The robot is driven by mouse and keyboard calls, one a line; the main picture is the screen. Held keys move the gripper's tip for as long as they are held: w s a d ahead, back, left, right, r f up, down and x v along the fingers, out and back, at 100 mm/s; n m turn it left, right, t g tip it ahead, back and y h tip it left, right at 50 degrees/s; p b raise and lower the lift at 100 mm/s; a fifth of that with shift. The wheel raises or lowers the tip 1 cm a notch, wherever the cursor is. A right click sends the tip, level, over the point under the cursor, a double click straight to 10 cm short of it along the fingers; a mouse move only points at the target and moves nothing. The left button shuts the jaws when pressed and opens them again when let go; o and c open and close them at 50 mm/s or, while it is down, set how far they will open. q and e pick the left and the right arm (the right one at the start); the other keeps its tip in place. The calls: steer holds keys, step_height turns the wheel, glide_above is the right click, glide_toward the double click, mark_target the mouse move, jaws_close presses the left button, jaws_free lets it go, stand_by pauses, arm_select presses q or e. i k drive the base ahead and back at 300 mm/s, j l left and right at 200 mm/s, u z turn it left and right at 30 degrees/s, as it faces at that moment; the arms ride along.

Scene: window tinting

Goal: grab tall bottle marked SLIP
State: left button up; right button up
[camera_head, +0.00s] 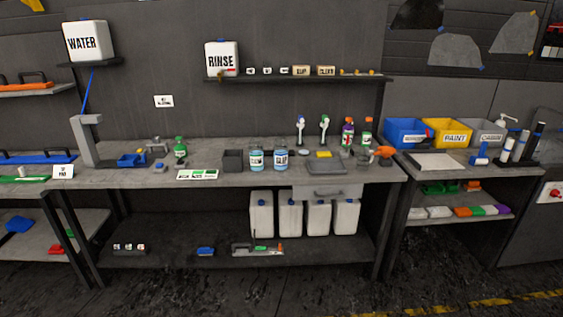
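The label on the right bottle (281,162) seems to read SLIP; the label on the left bottle (256,162) is too small to read surely. Neither of my grippers is in view.
White jugs (262,215) stand on the lower shelf. A wall shelf (300,79) hangs above.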

mark_target(280, 145)
steer(key=i+l+u, duration=0.1)
steer(key=i, duration=0.3)
steer(key=i+l, duration=0.2)
steer(key=i, duration=0.15)
steer(key=i+l+u, duration=0.15)
steer(key=i, duration=0.25)
